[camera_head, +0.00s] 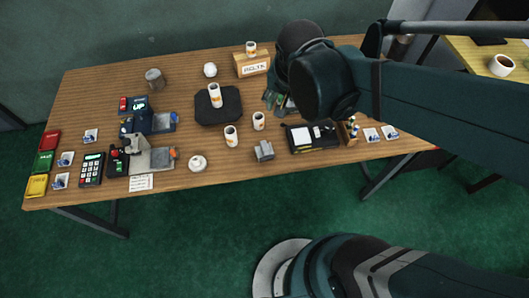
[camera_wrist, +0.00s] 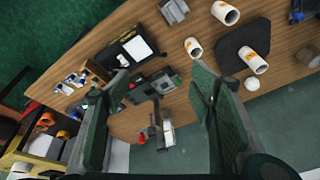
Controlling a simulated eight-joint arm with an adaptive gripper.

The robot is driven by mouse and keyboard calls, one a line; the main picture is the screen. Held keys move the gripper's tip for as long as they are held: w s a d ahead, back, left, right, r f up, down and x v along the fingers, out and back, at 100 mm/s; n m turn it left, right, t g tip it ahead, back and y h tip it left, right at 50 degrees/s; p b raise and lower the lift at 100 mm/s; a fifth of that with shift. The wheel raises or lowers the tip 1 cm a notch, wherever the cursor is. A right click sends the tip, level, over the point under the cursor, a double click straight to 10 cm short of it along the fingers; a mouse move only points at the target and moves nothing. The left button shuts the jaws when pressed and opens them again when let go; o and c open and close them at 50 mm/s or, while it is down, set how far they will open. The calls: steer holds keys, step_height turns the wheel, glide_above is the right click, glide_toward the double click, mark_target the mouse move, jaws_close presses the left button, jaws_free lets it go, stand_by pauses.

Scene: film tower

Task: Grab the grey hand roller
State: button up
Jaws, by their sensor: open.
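A small grey, blocky piece (camera_head: 264,150) stands near the front edge of the table, left of the black tray. It also shows at the top of the wrist view (camera_wrist: 174,11). It may be the grey hand roller, but its shape is too small to be sure. My gripper (camera_wrist: 160,78) is open, its two green fingers wide apart with nothing held. It hangs over the right part of the table, above a dark device (camera_wrist: 150,88), apart from the grey piece. In the head view my arm hides most of the gripper.
The black tray (camera_head: 300,147) with white paper lies right of the grey piece. Several white cups stand near, one on a black mat (camera_head: 205,112). A labelled wooden box (camera_head: 240,70) is at the back. Bare wood lies at the front edge around the grey piece.

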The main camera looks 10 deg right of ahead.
steer(key=w+a+f+m+g+h+b, duration=0.1)
steer(key=w+a+f+m+g+b, duration=0.15)
steer(key=a+f+m, duration=0.45)
steer(key=m+h+b, duration=0.2)
steer(key=b, duration=0.1)
glide_above(261, 146)
steer(key=a, duration=0.1)
steer(key=shift+g, duration=0.25)
step_height(261, 146, down, 11)
steer(key=shift+w+a, duration=0.1)
steer(key=shift+a, duration=0.05)
steer(key=shift+a+f+m, duration=0.25)
steer(key=shift+f+m, duration=0.2)
steer(key=shift+m, duration=0.05)
steer(key=shift+h, duration=0.3)
steer(key=shift+x, duration=1.3)
steer(key=shift+b+x, duration=1.1)
steer(key=shift+x, duration=1.5)
steer(key=shift+s, duration=0.25)
